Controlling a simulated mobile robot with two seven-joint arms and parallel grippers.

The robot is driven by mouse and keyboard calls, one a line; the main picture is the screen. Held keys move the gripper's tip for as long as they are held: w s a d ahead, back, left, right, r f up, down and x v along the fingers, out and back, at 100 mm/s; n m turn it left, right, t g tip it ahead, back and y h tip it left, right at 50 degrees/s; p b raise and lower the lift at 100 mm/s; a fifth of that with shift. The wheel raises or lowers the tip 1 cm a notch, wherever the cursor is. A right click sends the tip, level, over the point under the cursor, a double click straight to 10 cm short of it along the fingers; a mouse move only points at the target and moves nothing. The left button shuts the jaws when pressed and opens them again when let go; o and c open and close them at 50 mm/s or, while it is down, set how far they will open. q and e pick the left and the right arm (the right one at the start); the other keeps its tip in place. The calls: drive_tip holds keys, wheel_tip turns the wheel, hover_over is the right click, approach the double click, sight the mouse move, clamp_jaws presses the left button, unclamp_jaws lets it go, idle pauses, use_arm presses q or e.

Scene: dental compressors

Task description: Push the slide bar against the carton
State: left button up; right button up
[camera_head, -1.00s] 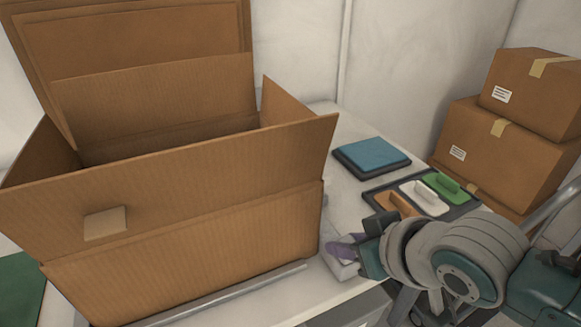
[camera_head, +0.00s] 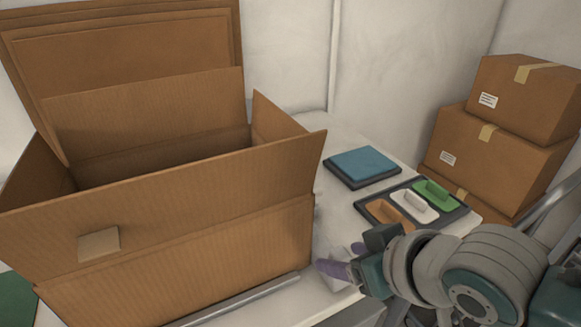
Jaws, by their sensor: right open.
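The open brown carton (camera_head: 180,235) fills the left of the view, standing on the white table. The grey metal slide bar (camera_head: 238,300) lies low along the carton's front side. Its left part runs out of the bottom of the picture, and I cannot tell whether it touches the carton. My left gripper is not in view.
A dark tray (camera_head: 462,211) holds orange, white and green blocks behind my right arm. A blue pad (camera_head: 362,162) lies further back. Brown boxes (camera_head: 500,150) are stacked at the right. A green surface (camera_head: 16,300) shows at the lower left.

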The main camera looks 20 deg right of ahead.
drive_tip(key=p+v, duration=0.1)
drive_tip(key=v, duration=0.6)
drive_tip(key=shift+p, duration=0.35)
drive_tip(key=shift+s+r, duration=0.1)
drive_tip(key=shift+r, duration=0.05)
